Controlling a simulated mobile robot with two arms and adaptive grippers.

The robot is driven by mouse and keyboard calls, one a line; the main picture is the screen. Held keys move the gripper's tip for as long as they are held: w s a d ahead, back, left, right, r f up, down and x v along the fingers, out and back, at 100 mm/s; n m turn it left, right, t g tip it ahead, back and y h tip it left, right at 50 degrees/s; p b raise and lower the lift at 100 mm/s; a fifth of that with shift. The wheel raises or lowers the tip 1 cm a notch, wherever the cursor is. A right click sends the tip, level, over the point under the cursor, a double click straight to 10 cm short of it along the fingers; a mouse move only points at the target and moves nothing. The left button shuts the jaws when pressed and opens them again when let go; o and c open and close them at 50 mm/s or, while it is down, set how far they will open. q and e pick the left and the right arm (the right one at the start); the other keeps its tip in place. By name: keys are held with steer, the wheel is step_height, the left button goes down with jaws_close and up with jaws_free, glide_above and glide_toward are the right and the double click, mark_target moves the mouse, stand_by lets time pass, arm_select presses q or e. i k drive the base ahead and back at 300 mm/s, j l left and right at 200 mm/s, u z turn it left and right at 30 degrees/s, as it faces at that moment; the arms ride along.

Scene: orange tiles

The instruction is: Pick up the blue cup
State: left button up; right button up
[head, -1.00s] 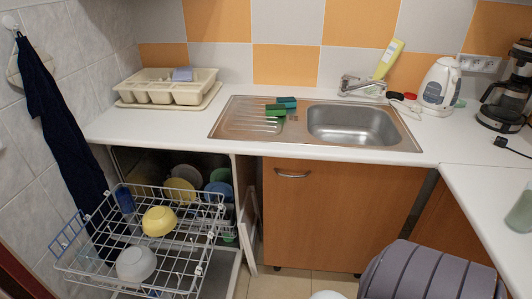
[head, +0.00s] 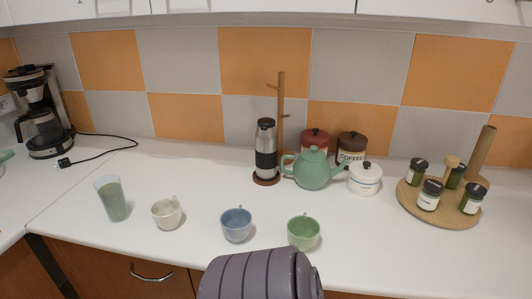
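The blue cup (head: 237,226) stands upright on the white countertop, between a cream cup (head: 167,213) on its left and a green cup (head: 303,233) on its right. The three cups stand apart, near the counter's front edge. The blue cup is fully in sight and nothing touches it. Neither of my grippers is in view.
A frosted glass (head: 112,200) stands left of the cups. Behind are a steel bottle (head: 265,146), a green teapot (head: 313,169), a white jar (head: 365,178) and a spice tray (head: 407,197). A grey ribbed shape (head: 258,276) covers the bottom edge; I cannot tell what it is.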

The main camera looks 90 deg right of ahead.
mark_target(236, 224)
steer(key=z, duration=2.45)
steer(key=u, duration=4.05)
steer(key=z, duration=4.05)
steer(key=k+j+z, duration=0.1)
steer(key=j+z, duration=0.2)
steer(key=z, duration=0.15)
